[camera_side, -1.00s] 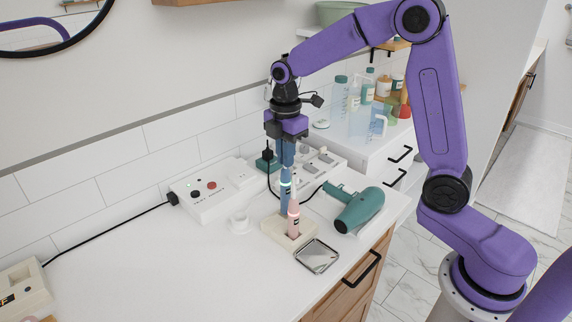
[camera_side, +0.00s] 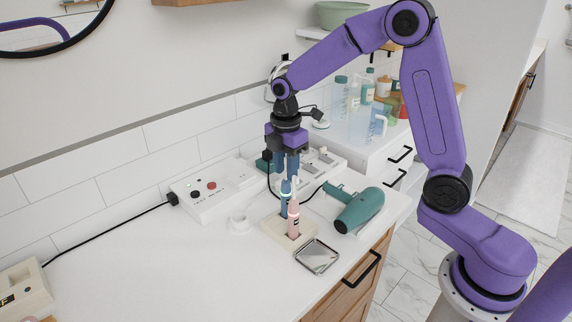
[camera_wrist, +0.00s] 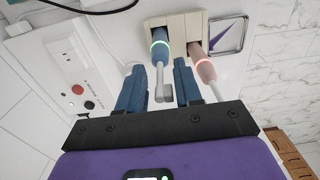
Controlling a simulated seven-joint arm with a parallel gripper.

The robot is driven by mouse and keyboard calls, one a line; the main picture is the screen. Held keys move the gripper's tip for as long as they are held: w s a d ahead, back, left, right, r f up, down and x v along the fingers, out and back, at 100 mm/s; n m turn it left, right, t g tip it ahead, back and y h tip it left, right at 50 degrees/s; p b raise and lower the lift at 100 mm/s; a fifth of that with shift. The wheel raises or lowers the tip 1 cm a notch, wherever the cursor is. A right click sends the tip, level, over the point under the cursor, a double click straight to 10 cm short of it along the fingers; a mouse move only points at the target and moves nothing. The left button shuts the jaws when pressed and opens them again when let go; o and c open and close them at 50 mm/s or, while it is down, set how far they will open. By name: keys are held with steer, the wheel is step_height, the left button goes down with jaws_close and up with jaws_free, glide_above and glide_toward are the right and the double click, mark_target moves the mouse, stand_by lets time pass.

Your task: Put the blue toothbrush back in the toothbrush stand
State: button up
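The blue toothbrush (camera_side: 285,208) stands upright in the left slot of the cream toothbrush stand (camera_side: 274,235), with a glowing cyan ring. In the wrist view the blue toothbrush (camera_wrist: 160,49) has its base in the slot of the stand (camera_wrist: 177,20), its grey head pointing towards my gripper. My gripper (camera_side: 286,176) is directly above it, pointing down. In the wrist view the two blue fingers of my gripper (camera_wrist: 158,76) are spread apart, with the brush head between them and a gap on each side. A pink toothbrush (camera_side: 294,220) stands in the right slot.
A mirror-topped tray (camera_side: 317,256) lies right of the stand. A green hair dryer (camera_side: 359,210) lies behind it. A white control box (camera_side: 207,195) with buttons and a small white cup (camera_side: 239,223) are to the left.

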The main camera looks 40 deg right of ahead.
steer(key=shift+r, duration=0.15)
step_height(320, 180, up, 12)
steer(key=shift+r, duration=0.1)
stand_by(0.3)
steer(key=s+a+f+m, duration=0.1)
steer(key=s+a+f, duration=0.1)
steer(key=s, duration=0.5)
steer(key=s+a+f+m, duration=0.2)
steer(key=s+a, duration=0.1)
steer(key=s, duration=0.5)
steer(key=s+d+f+m, duration=0.1)
steer(key=s+d+f, duration=0.1)
steer(key=s, duration=0.6)
steer(key=s+d+f+m, duration=0.1)
steer(key=s+d+f, duration=0.1)
steer(key=s, duration=0.5)
steer(key=shift+s+f, duration=0.35)
steer(key=shift+f, duration=0.2)
steer(key=shift+d, duration=0.1)
